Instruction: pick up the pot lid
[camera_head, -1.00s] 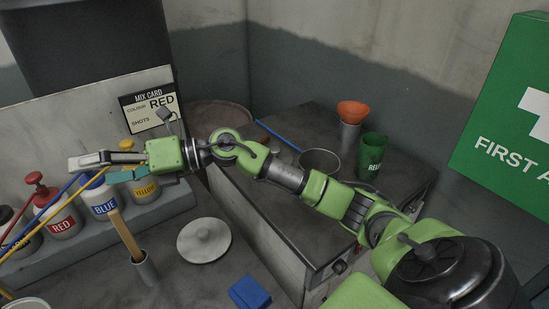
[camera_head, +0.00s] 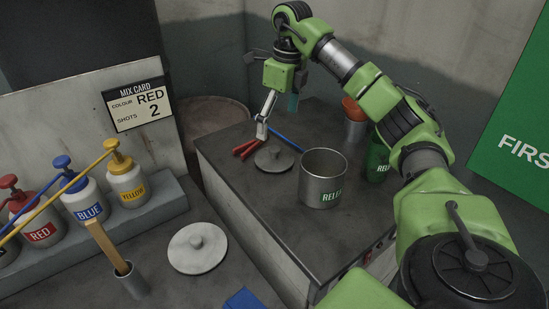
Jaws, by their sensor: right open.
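Two round lids with centre knobs are in view. A pale grey lid (camera_head: 198,247) lies flat, knob up, on the near left bench. A smaller, darker lid (camera_head: 274,157) lies flat on the dark worktop beside an open metal pot (camera_head: 323,180). I cannot tell which is the pot lid. My right gripper (camera_head: 264,124) is open and empty, pointing down just above and slightly left of the darker lid, apart from it. My left gripper is not in view.
A red-handled tool (camera_head: 246,149) and a blue rod (camera_head: 286,138) lie close to the darker lid. Pump bottles, including a blue-labelled one (camera_head: 90,208), line the left bench.

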